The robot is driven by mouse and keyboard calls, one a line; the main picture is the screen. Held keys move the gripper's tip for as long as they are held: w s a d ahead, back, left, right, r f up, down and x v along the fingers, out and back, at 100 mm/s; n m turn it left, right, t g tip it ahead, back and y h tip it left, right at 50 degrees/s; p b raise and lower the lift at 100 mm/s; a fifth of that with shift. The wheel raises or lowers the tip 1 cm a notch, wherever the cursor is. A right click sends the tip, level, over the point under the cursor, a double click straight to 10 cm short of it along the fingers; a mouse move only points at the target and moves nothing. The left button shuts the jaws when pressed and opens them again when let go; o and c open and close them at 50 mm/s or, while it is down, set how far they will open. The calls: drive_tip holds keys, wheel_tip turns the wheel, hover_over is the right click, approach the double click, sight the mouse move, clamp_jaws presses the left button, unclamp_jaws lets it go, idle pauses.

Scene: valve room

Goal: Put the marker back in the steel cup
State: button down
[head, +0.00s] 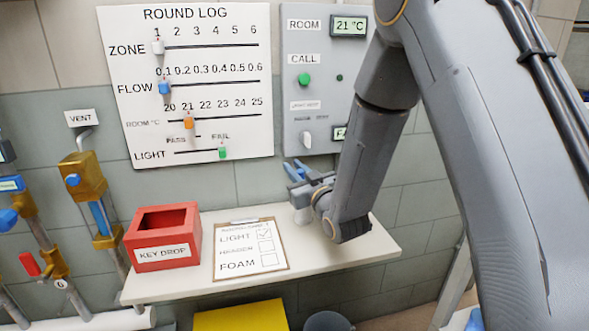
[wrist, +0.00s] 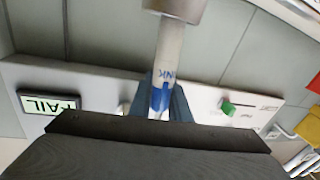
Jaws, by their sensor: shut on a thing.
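My gripper (head: 297,172) is above the right part of the white shelf, its blue fingers (wrist: 166,103) shut on the marker. In the wrist view the marker (wrist: 169,50) is a white stick with a blue band and blue lettering. Its far end meets the grey steel cup (wrist: 176,8) at the top edge of that view. The marker lines up with the cup's mouth, but I cannot tell how deep its end is. In the head view a small pale shape under the gripper (head: 302,215) seems to be the cup, mostly hidden by my wrist.
The white shelf (head: 350,257) also carries a clipboard (head: 250,283) and a red key drop box (head: 162,257). The round log board (head: 187,83) and a grey control panel (head: 318,75) are on the wall behind. Brass valves and pipes (head: 84,178) stand at left.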

sight(302, 176)
idle(0.3)
drive_tip(key=c, duration=1.6)
unclamp_jaws()
drive_tip(key=b+v, duration=0.1)
drive_tip(key=v, duration=0.6)
drive_tip(key=shift+s+d, duration=0.2)
drive_tip(key=shift+s, duration=0.15)
